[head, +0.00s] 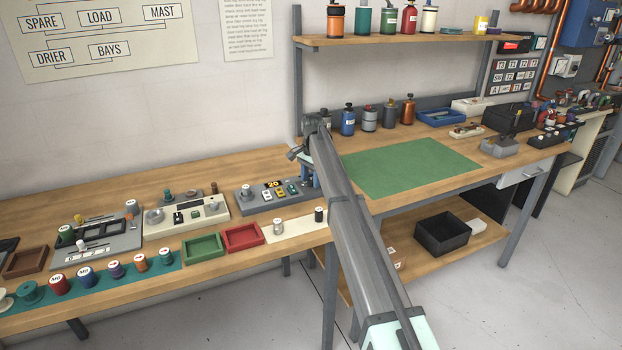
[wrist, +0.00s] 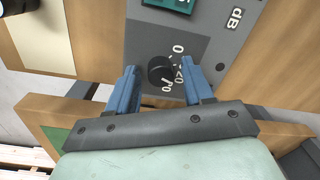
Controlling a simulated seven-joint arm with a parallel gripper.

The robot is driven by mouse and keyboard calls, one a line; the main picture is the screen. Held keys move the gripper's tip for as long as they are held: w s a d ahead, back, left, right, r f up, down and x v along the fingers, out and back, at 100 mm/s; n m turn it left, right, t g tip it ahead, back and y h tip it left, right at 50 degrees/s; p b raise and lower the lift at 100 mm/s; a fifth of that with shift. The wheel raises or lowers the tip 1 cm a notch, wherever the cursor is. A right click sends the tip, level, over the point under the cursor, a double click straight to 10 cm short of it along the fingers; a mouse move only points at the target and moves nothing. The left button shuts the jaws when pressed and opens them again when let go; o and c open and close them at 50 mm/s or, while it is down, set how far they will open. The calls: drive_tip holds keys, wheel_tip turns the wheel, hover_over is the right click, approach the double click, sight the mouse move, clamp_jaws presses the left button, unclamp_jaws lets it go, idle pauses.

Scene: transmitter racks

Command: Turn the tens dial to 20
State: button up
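My gripper (wrist: 163,78) is open, one blue finger on each side of the dial, with visible gaps. In the head view my arm hides the box's right end and the dial.
Left of the box stands a cream control unit (head: 186,215). In front lie a red tray (head: 243,237), a green tray (head: 203,248) and a cream strip (head: 296,228) with small spools. A green mat (head: 410,167) lies clear on the bench to the right.

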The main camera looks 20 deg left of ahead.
sight(312, 181)
drive_tip(key=shift+o, duration=0.2)
drive_tip(key=shift+r, duration=0.1)
wheel_tip(312, 181, up, 14)
drive_tip(key=shift+d+f, duration=0.2)
drive_tip(key=shift+d, duration=0.05)
idle(0.3)
drive_tip(key=shift+s, duration=0.1)
